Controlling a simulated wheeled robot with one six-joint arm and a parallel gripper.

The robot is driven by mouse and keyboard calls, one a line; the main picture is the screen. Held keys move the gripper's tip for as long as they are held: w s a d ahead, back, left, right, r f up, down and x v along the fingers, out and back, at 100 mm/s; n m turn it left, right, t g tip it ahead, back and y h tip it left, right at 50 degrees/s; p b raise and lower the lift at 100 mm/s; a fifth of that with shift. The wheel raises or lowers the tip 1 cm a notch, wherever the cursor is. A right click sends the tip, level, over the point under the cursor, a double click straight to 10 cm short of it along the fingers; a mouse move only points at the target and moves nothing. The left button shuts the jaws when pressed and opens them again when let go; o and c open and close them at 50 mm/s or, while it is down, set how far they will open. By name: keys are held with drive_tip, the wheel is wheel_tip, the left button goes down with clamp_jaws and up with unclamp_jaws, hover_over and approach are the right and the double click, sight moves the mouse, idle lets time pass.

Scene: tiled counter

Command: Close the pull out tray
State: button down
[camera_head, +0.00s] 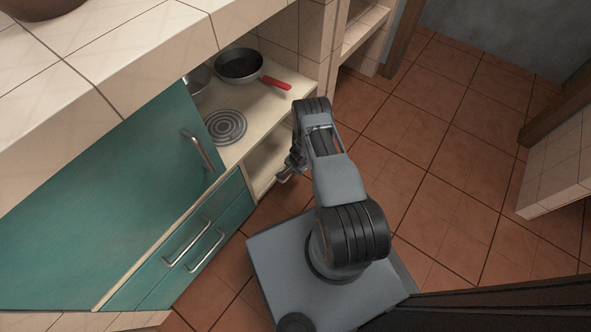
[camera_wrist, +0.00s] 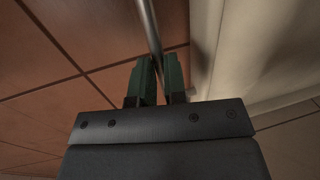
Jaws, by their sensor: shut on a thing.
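My gripper (camera_head: 285,173) is low in front of the cream compartment below the burner shelf. In the wrist view, its two dark green fingers (camera_wrist: 160,72) are on either side of a thin metal bar (camera_wrist: 149,25) and shut on it. The bar looks like the handle of the pull out tray. A cream panel (camera_wrist: 262,45), which seems to be the tray's front, lies right of the bar. In the head view my arm covers part of the front of the cream tray area (camera_head: 266,166), so I cannot tell how far out the tray is.
A cream shelf above holds a black pan (camera_head: 239,65) with a red handle and a round burner (camera_head: 226,127). Teal drawers (camera_head: 195,243) and a large teal door (camera_head: 110,190) are to the left. Open tiled floor (camera_head: 440,120) lies to the right.

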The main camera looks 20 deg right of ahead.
drive_tip(key=shift+w+a+r, duration=0.1)
drive_tip(key=shift+w+a, duration=0.05)
drive_tip(key=shift+w, duration=0.2)
drive_tip(key=c, duration=1.2)
unclamp_jaws()
drive_tip(key=shift+o, duration=0.2)
drive_tip(key=shift+s, duration=0.1)
wheel_tip(320, 180, up, 13)
drive_tip(key=s+d+p, duration=0.1)
drive_tip(key=s+p, duration=0.1)
drive_tip(key=p, duration=0.4)
drive_tip(key=shift+s+d+r, duration=0.15)
drive_tip(key=shift+d+r, duration=0.05)
